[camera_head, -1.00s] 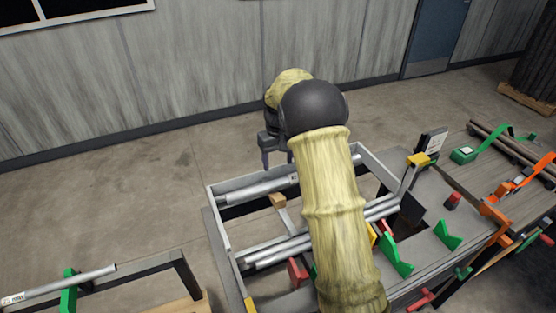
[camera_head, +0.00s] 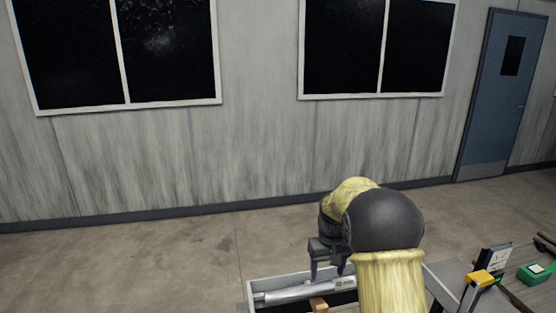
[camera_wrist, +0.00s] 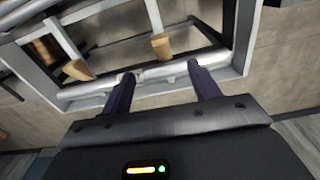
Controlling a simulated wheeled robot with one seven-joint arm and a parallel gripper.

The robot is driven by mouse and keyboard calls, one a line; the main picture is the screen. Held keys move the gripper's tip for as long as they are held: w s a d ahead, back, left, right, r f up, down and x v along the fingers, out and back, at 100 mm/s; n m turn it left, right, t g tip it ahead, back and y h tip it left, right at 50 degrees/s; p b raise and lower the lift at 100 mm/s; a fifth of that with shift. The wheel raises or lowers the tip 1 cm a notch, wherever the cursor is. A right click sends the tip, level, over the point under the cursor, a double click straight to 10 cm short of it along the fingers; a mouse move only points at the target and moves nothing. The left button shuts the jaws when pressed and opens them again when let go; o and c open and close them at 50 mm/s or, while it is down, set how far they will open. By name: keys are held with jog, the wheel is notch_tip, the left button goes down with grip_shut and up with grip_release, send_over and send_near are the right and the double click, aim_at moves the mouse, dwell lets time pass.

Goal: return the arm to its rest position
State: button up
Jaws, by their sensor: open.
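My gripper (camera_head: 328,268) is at the lower middle of the head view, at the end of my yellow-sleeved arm with a black joint. In the wrist view my gripper (camera_wrist: 158,78) shows two dark purple fingers, apart, with nothing held between them. The fingers point toward a silver tube (camera_wrist: 165,70) lying along the near side of a grey metal frame (camera_wrist: 243,40). In the head view the tube (camera_head: 300,291) lies in the frame (camera_head: 262,281), just below the fingers. I cannot tell whether the fingers touch the tube. My forearm hides part of the frame.
Wooden blocks (camera_wrist: 161,46) sit inside the frame. A yellow-topped clamp (camera_head: 481,278), a small display (camera_head: 495,258) and a green device (camera_head: 534,273) are at the lower right. Open floor (camera_head: 150,265) lies behind and left, up to the wall.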

jog(key=s+m+t, duration=0.1)
jog(key=s+t, duration=0.1)
jog(key=s, duration=2.3)
jog(key=shift+r+m, duration=0.4)
jog(key=shift+s, duration=0.1)
